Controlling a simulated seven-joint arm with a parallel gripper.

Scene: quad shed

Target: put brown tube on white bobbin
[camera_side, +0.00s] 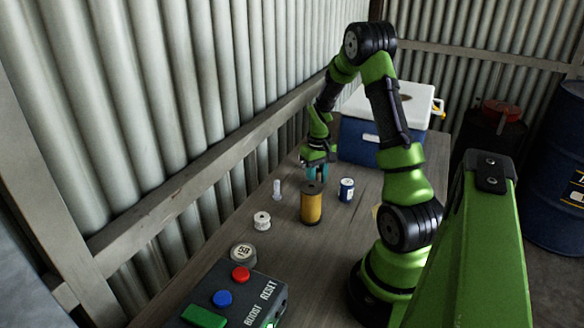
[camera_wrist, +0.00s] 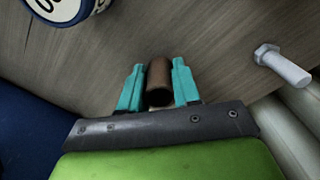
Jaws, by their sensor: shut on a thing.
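My gripper (camera_wrist: 158,86) has its teal fingers shut on the sides of the brown tube (camera_wrist: 158,80), seen in the wrist view.
A round "58" piece (camera_side: 243,253) and a button box (camera_side: 238,298) are nearer. A blue cooler (camera_side: 358,142) is behind.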

